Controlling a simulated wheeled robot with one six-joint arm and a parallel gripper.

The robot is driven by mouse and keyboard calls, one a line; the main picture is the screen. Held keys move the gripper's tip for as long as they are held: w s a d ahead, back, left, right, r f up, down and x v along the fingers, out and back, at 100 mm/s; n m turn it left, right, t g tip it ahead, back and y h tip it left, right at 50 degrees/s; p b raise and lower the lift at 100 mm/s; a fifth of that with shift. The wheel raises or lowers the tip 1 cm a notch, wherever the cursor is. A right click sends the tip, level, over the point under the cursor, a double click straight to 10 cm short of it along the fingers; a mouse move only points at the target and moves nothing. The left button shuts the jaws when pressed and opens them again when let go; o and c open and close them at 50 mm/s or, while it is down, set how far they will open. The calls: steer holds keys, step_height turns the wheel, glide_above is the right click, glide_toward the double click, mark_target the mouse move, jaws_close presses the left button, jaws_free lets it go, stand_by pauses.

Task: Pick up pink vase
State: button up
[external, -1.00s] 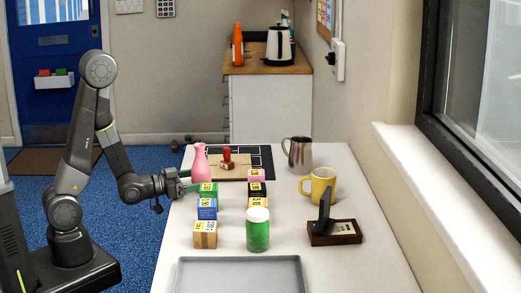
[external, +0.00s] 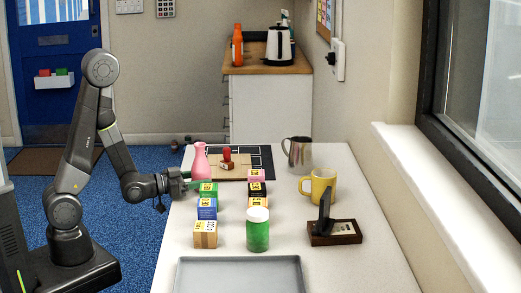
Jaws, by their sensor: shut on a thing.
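The pink vase (external: 200,160) stands upright at the back left of the white table, in the external view. It has a narrow neck and a wider body. My gripper (external: 189,180) reaches in from the left, low at the vase's body, and is shut on it. The fingertips and the vase's base are partly hidden behind the green carton and the gripper itself. I cannot see a gap between vase and table.
A green carton (external: 208,190), a blue carton (external: 207,208) and a brown carton (external: 205,235) stand in front of the vase. A wooden board with a red-handled stamp (external: 227,160) lies right of it.

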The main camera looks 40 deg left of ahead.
mark_target(198, 148)
step_height(198, 148, up, 10)
steer(key=shift+f+p, duration=0.1)
steer(key=shift+p, duration=1.15)
